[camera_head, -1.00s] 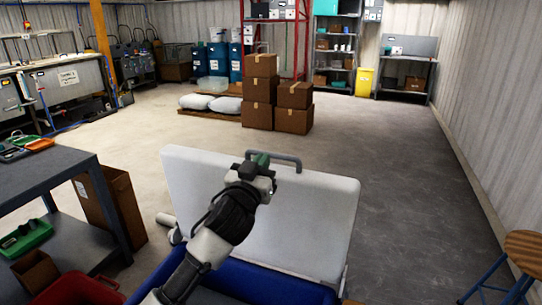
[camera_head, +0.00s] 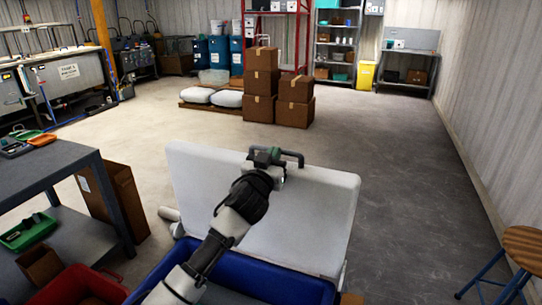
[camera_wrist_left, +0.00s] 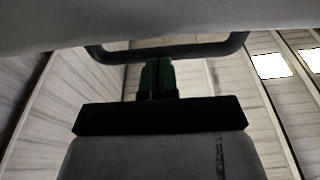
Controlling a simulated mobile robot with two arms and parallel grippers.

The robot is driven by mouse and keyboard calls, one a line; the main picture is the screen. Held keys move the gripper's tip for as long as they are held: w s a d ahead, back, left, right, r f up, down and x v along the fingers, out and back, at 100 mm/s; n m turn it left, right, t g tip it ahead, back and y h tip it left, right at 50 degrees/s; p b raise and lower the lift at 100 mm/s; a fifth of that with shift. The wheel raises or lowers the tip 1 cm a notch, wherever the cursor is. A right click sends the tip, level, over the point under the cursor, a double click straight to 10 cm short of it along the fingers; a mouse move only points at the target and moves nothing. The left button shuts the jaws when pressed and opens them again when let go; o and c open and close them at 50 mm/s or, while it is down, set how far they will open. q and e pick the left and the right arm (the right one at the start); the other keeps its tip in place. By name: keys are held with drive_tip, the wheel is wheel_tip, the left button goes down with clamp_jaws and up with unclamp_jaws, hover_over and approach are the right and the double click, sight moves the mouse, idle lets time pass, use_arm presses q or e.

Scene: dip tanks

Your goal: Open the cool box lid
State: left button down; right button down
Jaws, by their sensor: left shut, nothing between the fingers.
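The cool box has a blue body (camera_head: 262,283) and a white lid (camera_head: 318,217). The lid stands raised, leaning back, so the box is open toward me. A grey bar handle (camera_head: 297,158) is on the lid's top edge. My left gripper (camera_head: 267,154) is at the handle's left part, its fingers shut with nothing between them. In the left wrist view, the green fingertips (camera_wrist_left: 157,75) are together just below the handle bar (camera_wrist_left: 190,52); whether they touch it I cannot tell. My forearm hides part of the lid and the box inside. My right gripper is out of view.
A grey workbench (camera_head: 40,170) with trays stands at left, a cardboard box (camera_head: 120,205) beside it. A red bin (camera_head: 82,285) is at lower left, a wooden stool (camera_head: 525,248) at right. Stacked cartons (camera_head: 263,85) stand farther back. The floor behind the lid is clear.

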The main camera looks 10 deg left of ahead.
use_arm(q)
drive_tip(key=shift+g, duration=0.6)
drive_tip(key=p+x, duration=0.1)
drive_tip(key=x, duration=0.3)
drive_tip(key=shift+w, duration=0.25)
drive_tip(key=shift+w+d+f, duration=0.15)
drive_tip(key=shift+w, duration=0.35)
drive_tip(key=shift+p, duration=0.35)
